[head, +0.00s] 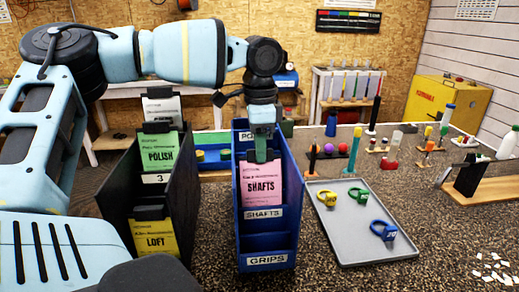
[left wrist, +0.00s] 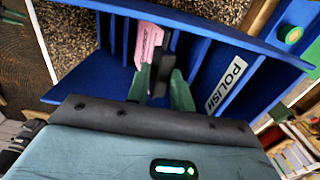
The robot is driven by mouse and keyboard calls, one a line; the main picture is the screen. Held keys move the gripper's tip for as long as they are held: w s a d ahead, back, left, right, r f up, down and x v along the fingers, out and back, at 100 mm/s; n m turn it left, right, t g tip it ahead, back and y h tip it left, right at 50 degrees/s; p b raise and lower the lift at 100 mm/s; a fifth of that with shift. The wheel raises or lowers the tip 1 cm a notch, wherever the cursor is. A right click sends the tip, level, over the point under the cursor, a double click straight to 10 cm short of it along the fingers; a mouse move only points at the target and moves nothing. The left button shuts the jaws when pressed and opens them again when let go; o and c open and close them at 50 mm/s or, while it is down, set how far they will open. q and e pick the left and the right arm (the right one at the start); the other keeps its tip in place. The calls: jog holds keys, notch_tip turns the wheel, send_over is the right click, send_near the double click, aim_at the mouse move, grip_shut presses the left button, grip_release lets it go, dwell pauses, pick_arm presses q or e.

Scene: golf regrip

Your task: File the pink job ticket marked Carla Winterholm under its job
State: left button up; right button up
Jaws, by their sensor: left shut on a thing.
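The pink ticket (head: 262,184) reads SHAFTS in large letters; its smaller print is too small to read. My left gripper (head: 262,150) is shut on the ticket's top edge, at a dark clip (left wrist: 163,70). The ticket hangs upright within the blue rack (head: 240,225), and its lower edge meets the top of the divider labelled SHAFTS (head: 265,213). I cannot tell how deep it sits. The GRIPS label (head: 267,260) is on the rack's front; POLISH (left wrist: 225,84) is on a rear divider. The left wrist view shows the ticket (left wrist: 148,42) between blue walls. My right gripper is out of view.
A black rack (head: 118,200) to the left holds a white ticket (head: 162,108), a green POLISH ticket (head: 160,152) and a yellow LOFT ticket (head: 155,238). A grey tray (head: 345,235) with ring-shaped tags lies close on the right. Several upright coloured items stand behind it.

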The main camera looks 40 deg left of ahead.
pick_arm(q)
jog(key=shift+w+a+r, duration=0.1)
jog(key=shift+a+r, duration=0.1)
jog(key=shift+r, duration=0.25)
jog(key=shift+w+a+r, duration=0.1)
jog(key=shift+r, duration=0.3)
jog(key=shift+w+a+r, duration=0.15)
jog(key=shift+r, duration=0.25)
jog(key=shift+a+r+p, duration=0.1)
jog(key=shift+r+p, duration=0.2)
jog(key=shift+r, duration=0.05)
jog(key=shift+w+a+r, duration=0.2)
jog(key=shift+r, duration=0.35)
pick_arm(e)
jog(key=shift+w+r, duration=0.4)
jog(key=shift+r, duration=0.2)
pick_arm(q)
jog(key=shift+c, duration=0.3)
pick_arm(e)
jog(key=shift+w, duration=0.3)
pick_arm(q)
jog(key=shift+r, duration=0.1)
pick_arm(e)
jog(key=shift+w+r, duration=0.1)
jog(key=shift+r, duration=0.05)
